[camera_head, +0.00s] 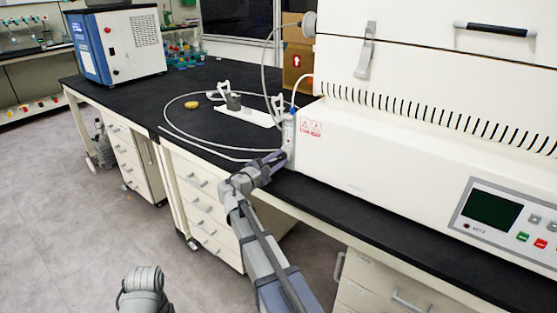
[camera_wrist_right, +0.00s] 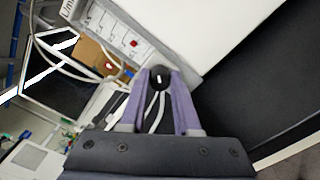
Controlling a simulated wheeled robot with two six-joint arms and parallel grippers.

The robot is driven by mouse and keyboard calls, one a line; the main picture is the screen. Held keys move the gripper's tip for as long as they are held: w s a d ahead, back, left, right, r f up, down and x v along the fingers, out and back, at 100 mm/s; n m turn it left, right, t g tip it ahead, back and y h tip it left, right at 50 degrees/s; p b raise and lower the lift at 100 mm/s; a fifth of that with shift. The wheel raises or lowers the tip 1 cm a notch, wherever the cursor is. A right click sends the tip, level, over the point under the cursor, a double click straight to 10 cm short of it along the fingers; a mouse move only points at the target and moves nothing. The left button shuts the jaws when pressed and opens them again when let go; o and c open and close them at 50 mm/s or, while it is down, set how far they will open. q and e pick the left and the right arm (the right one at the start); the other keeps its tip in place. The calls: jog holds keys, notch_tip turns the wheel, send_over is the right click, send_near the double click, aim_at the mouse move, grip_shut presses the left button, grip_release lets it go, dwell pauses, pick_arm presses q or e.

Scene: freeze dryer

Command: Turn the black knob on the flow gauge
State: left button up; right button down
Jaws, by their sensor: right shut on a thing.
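The flow gauge (camera_head: 289,132) is a slim upright clear and white piece at the left front corner of the big white machine. My right gripper (camera_head: 280,158) reaches its lower part from the front. In the right wrist view, the black knob (camera_wrist_right: 159,77) is round with a small white mark. It sits between the two purple fingertips of my right gripper (camera_wrist_right: 162,84), which are shut on it. In the head view the knob is hidden by the gripper. My left gripper is not in view.
The white freeze dryer (camera_head: 390,150) fills the right of the black bench (camera_head: 130,98). A looped hose (camera_head: 170,122) lies on the bench near a white stand (camera_head: 245,115) and a yellow piece (camera_head: 191,105). A blue-white device (camera_head: 115,45) stands farther left. The floor in front is clear.

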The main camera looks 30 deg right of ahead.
jog(key=n, duration=0.4)
jog(key=shift+n, duration=2.3)
jog(key=c, duration=0.6)
grip_release()
jog(key=v, duration=0.7)
jog(key=shift+s+a, duration=0.1)
jog(key=shift+a, duration=0.25)
